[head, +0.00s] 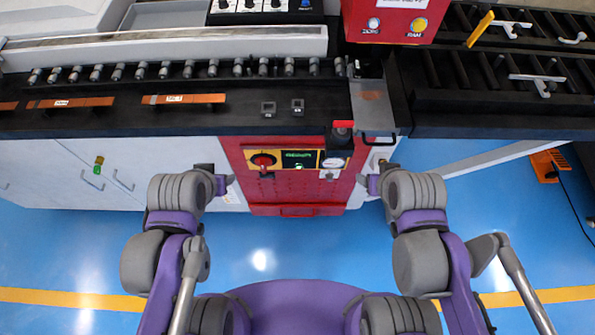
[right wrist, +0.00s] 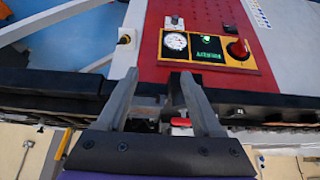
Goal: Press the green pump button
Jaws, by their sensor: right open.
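The green pump button (head: 298,167) is a small lit green spot just below the dark display on the yellow-edged control panel of the red cabinet front. It also shows in the right wrist view (right wrist: 205,38), beside the display with green text (right wrist: 207,54). My right gripper (head: 369,184) is to the right of the panel and apart from it. In the right wrist view its two fingers (right wrist: 155,85) are spread with nothing held. My left gripper (head: 224,184) is to the left of the panel, apart from it; its jaw gap is too small to judge.
A red rotary knob (head: 263,160) sits left of the display and a white round gauge (head: 333,163) right of it. A black worktop (head: 200,118) overhangs the cabinet. A metal plate with a black handle (head: 378,137) juts out at the right. Blue floor is free in front.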

